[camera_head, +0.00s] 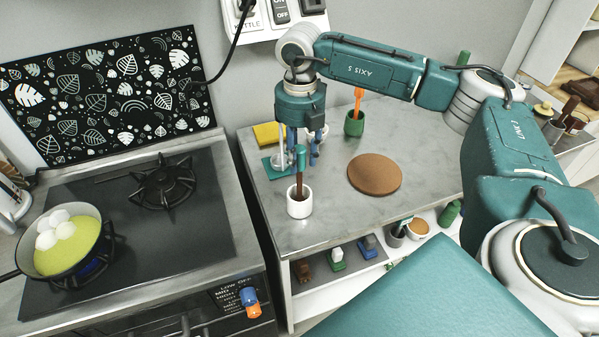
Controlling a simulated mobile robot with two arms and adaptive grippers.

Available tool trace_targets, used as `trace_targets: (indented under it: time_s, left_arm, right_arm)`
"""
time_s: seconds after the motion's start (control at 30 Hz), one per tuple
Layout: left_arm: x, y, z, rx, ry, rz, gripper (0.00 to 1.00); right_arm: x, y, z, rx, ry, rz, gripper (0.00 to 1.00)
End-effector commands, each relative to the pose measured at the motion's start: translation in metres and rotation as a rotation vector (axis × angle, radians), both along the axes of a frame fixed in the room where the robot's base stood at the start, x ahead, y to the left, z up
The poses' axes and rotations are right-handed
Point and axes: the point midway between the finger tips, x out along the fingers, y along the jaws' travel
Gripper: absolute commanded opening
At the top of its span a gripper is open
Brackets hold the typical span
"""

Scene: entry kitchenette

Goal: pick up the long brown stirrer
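A brown stirrer (299,184) with a green upper part stands nearly upright in a small white cup (299,206) on the grey counter, near its front left corner. The cup hides its lower end. My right gripper (300,160) points down at the cup, with its fingers apart on either side of the stirrer's top in the picture. I cannot tell whether the fingers are level with the stirrer in depth or touch it. My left gripper is not in view.
A green cup (354,124) with an orange utensil stands behind. A round brown board (375,174) lies to the right. A yellow sponge (266,134) and teal coaster (271,166) lie behind the white cup. The stove with a pan (64,272) is left. Bare counter (330,228) lies in front.

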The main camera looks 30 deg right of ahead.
Motion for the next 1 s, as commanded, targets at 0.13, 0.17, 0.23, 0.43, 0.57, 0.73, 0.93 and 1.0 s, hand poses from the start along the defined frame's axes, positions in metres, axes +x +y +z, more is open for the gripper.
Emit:
trace_targets:
  time_s: [0.13, 0.17, 0.23, 0.43, 0.57, 0.73, 0.93, 1.0]
  left_arm:
    - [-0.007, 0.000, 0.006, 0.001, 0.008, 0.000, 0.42]
    - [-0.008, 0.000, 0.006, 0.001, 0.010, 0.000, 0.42]
    - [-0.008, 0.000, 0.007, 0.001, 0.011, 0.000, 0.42]
    - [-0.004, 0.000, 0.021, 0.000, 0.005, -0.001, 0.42]
    - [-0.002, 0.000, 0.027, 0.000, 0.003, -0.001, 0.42]
    - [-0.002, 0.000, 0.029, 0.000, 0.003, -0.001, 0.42]
    - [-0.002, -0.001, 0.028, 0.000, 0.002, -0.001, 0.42]
    - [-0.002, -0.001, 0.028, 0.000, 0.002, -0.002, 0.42]
  right_arm:
    - [0.000, 0.000, -0.014, 0.001, -0.001, 0.001, 0.34]
    - [0.000, 0.001, -0.015, 0.001, -0.001, 0.001, 0.34]
    - [0.000, 0.001, -0.019, 0.001, 0.000, 0.001, 0.34]
    - [-0.001, 0.001, -0.048, 0.001, 0.004, 0.001, 0.34]
    - [0.000, 0.001, -0.068, 0.000, 0.002, 0.001, 0.34]
    - [0.000, 0.001, -0.079, 0.002, -0.001, 0.001, 0.34]
    - [0.000, 0.001, -0.080, 0.002, -0.001, 0.002, 0.32]
    - [0.000, 0.001, -0.080, 0.002, -0.001, 0.002, 0.18]
